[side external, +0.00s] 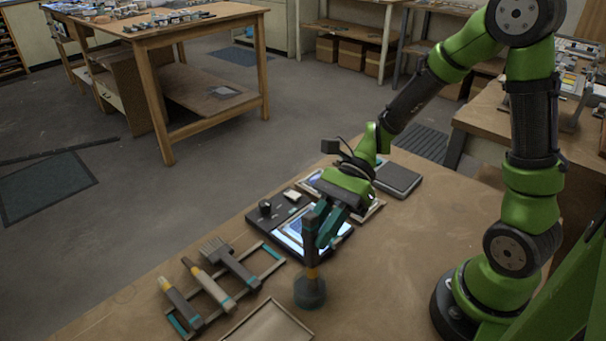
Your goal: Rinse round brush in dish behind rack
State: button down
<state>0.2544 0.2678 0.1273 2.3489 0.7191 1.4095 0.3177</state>
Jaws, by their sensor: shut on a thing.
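My gripper (322,226) is shut on the handle of the round brush (312,240), which is upright with its yellow ferrule low. A dark grey rounded form (309,293) is at the brush's lower end, at table level. I cannot tell whether this is the bristle head, a dish around it, or both. The rack (270,250), a light frame with teal parts, lies to the left of the brush. It holds a wide flat brush (230,262), a tool with a pale tip (206,282) and another tool (180,304).
A black tray with a lit blue-white panel (310,228) lies behind the held brush, with a small black pot (265,208) and a white block (292,196). A dark flat box (398,180) lies farther back. A shallow frame (268,322) is at the front. The right tabletop is clear.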

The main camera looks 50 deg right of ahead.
jog(key=shift+w+a, duration=0.25)
jog(key=shift+a, duration=0.25)
jog(key=shift+s+d, duration=0.15)
jog(key=shift+d, duration=0.15)
dwell(0.4)
notch_tip(320, 180, up, 8)
jog(key=shift+w, duration=0.25)
dwell(1.0)
jog(key=shift+d+r, duration=0.1)
dwell(0.3)
